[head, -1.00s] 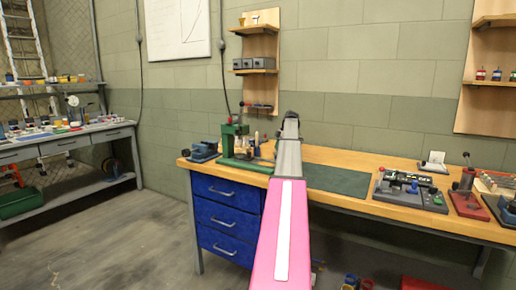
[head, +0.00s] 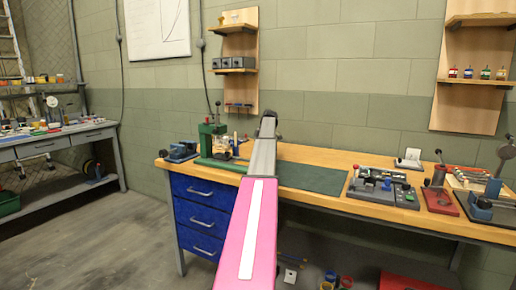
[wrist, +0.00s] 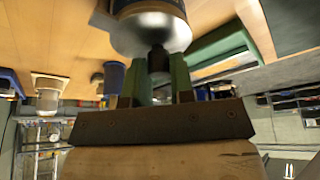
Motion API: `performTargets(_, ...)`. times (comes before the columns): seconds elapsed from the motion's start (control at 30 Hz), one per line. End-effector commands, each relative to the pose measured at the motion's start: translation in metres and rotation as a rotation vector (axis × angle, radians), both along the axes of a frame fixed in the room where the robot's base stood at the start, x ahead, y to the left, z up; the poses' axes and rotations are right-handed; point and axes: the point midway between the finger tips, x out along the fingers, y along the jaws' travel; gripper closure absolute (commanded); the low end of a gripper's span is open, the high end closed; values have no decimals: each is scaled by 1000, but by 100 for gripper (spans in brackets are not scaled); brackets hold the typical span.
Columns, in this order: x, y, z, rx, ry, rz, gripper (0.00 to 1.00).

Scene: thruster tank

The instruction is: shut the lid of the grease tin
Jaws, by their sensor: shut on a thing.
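My gripper (wrist: 160,78) shows in the wrist view with two green fingers closed on a small dark knob (wrist: 157,60). The knob joins a rounded silver piece (wrist: 152,36), which looks like the grease tin's lid. A darker blue-grey band borders the silver at the top edge; I cannot tell whether the lid sits fully down on the tin. In the head view my arm reaches over the workbench (head: 320,156), its dark end near the back wall. My arm hides the fingers and the tin there.
A green press (head: 212,140) stands left of my arm, with small bottles beside it. A green mat (head: 312,178) lies to the right, mostly bare. Further right are a grey fixture (head: 378,190) and a red-based tool (head: 438,200).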

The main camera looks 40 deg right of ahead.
Motion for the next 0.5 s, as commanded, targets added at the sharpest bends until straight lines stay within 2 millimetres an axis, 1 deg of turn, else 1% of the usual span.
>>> performTargets(0.03, 0, -1, 0, -1, 0, 0, 68)
performTargets(0.07, 0, -1, 0, -1, 0, 0, 58)
performTargets(0.1, 0, -1, 0, -1, 0, 0, 52)
performTargets(0.37, 0, 0, 0, 0, 0, 0, 52)
performTargets(0.5, 0, -2, 4, 0, 0, 0, 52)
